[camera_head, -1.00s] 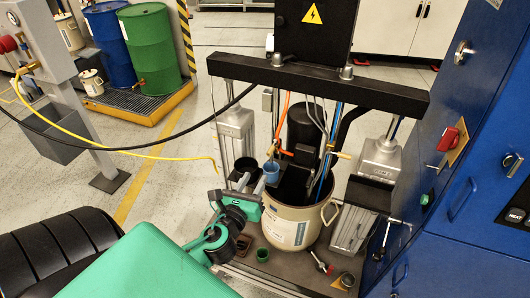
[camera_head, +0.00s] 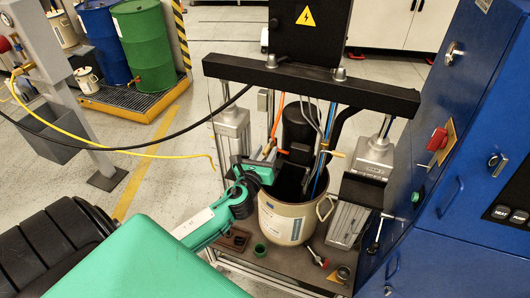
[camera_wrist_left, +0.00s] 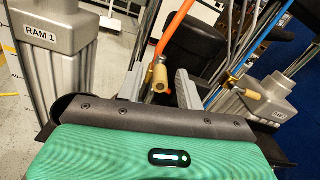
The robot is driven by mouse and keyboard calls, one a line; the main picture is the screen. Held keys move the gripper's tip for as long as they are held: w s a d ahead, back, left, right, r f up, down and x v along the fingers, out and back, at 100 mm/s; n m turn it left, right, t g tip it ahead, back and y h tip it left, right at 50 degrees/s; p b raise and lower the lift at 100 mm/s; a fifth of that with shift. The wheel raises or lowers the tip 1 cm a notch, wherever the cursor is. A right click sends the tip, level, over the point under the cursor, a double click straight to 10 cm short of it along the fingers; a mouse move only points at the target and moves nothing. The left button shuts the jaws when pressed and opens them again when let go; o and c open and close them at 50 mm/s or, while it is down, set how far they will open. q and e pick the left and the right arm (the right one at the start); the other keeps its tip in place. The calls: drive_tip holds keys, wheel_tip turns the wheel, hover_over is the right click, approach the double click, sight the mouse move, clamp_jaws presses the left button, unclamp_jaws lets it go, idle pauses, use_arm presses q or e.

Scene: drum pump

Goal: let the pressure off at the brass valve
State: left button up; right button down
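A small brass valve (camera_wrist_left: 157,76) on an orange hose shows in the left wrist view, between my two gripper fingers. It appears beyond or level with the fingertips; I see no finger touching it. My left gripper (camera_wrist_left: 160,88) is open and empty, its grey fingers on either side of the valve. In the head view my left gripper (camera_head: 268,158) is beside the pump, above the rim of the cream drum (camera_head: 287,222). There the gripper partly hides the brass valve. A second brass fitting (camera_wrist_left: 250,95) sits further right, also seen in the head view (camera_head: 338,154). My right gripper is not in view.
The black crossbeam (camera_head: 310,83) spans above, with the ram labelled RAM 1 (camera_wrist_left: 45,40) on the left and another ram (camera_head: 372,160) on the right. Hoses hang around the dark pump cylinder (camera_head: 298,135). A blue cabinet (camera_head: 450,150) closes the right side.

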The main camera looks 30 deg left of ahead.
use_arm(q)
clamp_jaws()
